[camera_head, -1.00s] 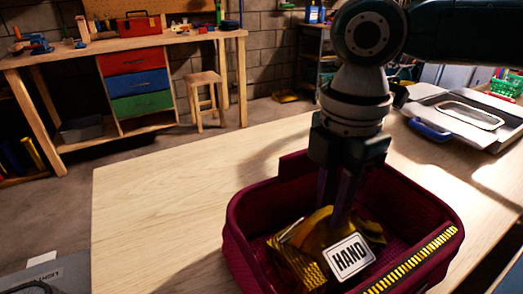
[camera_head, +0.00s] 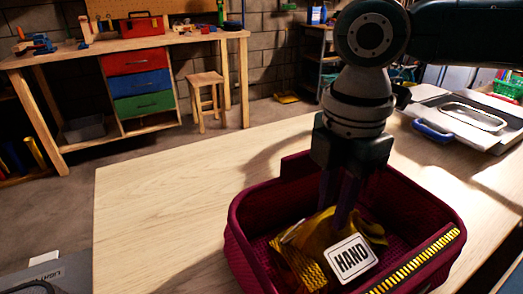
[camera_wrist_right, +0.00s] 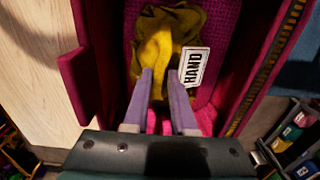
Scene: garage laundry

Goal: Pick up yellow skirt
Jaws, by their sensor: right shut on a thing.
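The yellow skirt (camera_head: 312,237) lies crumpled inside the dark red basket (camera_head: 240,250), and it also shows in the right wrist view (camera_wrist_right: 155,45). A white tag marked HAND (camera_head: 351,258) lies against its front in the head view. My right gripper (camera_head: 337,212) points down into the basket. Its purple fingers (camera_wrist_right: 161,74) are closed on a fold of the yellow skirt, which still rests low in the basket. Part of the skirt is hidden behind the fingers and the tag. My left gripper is in neither view.
The basket stands on a pale wooden table (camera_head: 150,215), clear to its left. A yellow-and-black strip (camera_head: 420,262) runs along the basket's right rim. A grey case (camera_head: 465,118) lies at the right. A workbench (camera_head: 140,45) and stool (camera_head: 205,90) stand behind.

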